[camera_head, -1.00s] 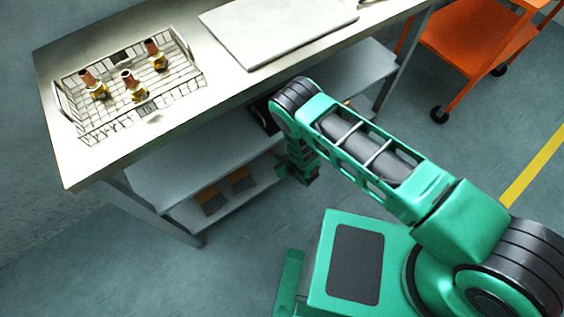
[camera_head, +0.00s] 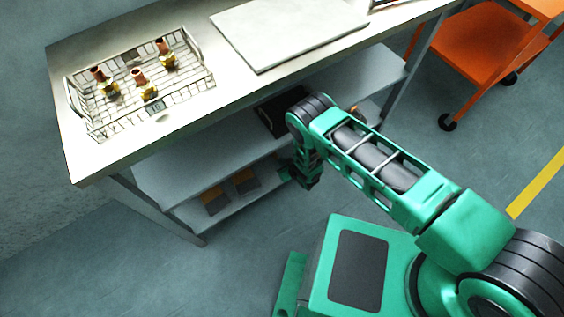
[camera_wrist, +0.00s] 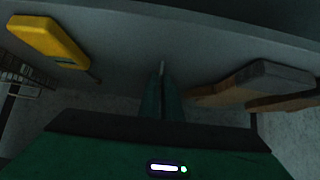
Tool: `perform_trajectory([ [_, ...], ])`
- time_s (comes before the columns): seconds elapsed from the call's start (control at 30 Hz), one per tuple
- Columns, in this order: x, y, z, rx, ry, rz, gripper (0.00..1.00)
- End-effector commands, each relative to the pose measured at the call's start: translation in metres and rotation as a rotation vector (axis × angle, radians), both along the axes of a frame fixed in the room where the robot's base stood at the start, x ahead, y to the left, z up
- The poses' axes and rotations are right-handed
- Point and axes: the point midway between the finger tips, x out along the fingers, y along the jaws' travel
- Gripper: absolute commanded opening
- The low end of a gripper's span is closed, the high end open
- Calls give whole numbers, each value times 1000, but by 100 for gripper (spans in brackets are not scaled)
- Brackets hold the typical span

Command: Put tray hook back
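My gripper (camera_wrist: 162,72) shows in the wrist view with its two dark green fingers close together. A thin pale grey piece shows between the fingertips; I cannot tell whether it is the tray hook. In the head view my gripper is low in front of the bench's lower shelves, its fingertips hard to make out. A wire tray (camera_head: 184,97) stands on the left of the bench top and holds three brass-and-copper fittings (camera_head: 141,82). No separate hook is clear in the head view.
The bench (camera_head: 120,155) also holds a white board (camera_head: 285,32). A black item (camera_head: 270,118) lies on the shelf below. The wrist view shows a yellow case (camera_wrist: 48,40) at left and grey-brown blocks (camera_wrist: 255,82) at right. An orange cart (camera_head: 478,48) stands at right.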

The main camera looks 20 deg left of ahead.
Motion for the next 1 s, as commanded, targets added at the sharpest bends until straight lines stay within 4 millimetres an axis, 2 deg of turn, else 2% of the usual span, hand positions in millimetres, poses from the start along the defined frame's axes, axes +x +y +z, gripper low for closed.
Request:
perform_trajectory([
  [0.1,1,0,0,1,-1,-1,0],
  [0.2,1,0,0,1,-1,-1,26],
  [0.63,-3,-5,5,-1,1,-1,26],
  [1.0,-30,-38,45,0,3,-2,26],
])
